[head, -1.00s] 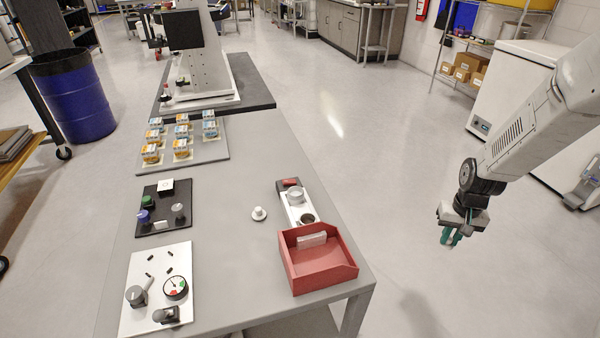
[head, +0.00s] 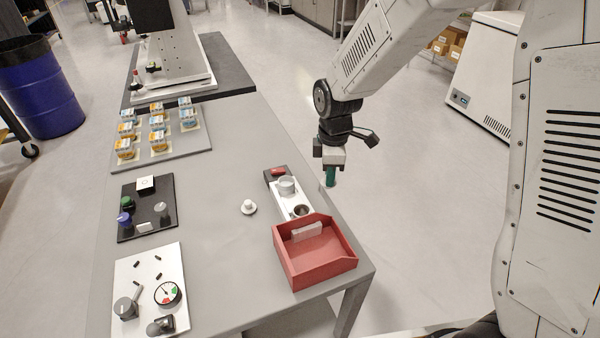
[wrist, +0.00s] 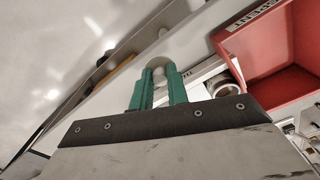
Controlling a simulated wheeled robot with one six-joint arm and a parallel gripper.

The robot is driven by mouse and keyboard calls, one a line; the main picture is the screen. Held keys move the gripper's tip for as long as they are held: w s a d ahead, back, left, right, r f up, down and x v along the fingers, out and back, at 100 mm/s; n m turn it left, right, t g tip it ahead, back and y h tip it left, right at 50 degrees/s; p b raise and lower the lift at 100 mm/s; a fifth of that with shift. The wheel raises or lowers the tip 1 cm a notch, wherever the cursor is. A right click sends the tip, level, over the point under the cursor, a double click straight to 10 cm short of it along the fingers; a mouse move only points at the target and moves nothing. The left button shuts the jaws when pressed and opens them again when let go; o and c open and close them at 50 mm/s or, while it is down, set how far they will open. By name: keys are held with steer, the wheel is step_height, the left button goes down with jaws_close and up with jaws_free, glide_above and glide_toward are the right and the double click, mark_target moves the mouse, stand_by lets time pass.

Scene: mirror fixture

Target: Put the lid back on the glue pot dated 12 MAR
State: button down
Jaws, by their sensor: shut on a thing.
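My gripper (head: 330,183) hangs pointing down just off the table's right edge, beside the pots. In the wrist view its green fingers (wrist: 159,71) are shut on a small pale round thing (wrist: 159,62) that looks like a knobbed lid, mostly hidden between them. Two pots, a rear pot (head: 287,188) and a front pot (head: 301,212), stand on a white plate (head: 279,201); the front one looks open and dark inside. No date is readable on either. Another white lid with a knob (head: 248,206) lies on the table left of them.
A red tray (head: 318,273) with a pale block inside stands right in front of the pots. A dark block with a red top (head: 278,172) is behind them. A black panel (head: 147,210) and a white gauge panel (head: 148,290) lie left. The table (head: 215,240) between is mostly clear.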

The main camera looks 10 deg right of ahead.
steer(key=s+a+r+n, duration=0.8)
steer(key=n, duration=0.6)
steer(key=shift+f, duration=3.35)
steer(key=shift+f, duration=0.15)
steer(key=c, duration=0.8)
jaws_free()
steer(key=shift+r, duration=3.5)
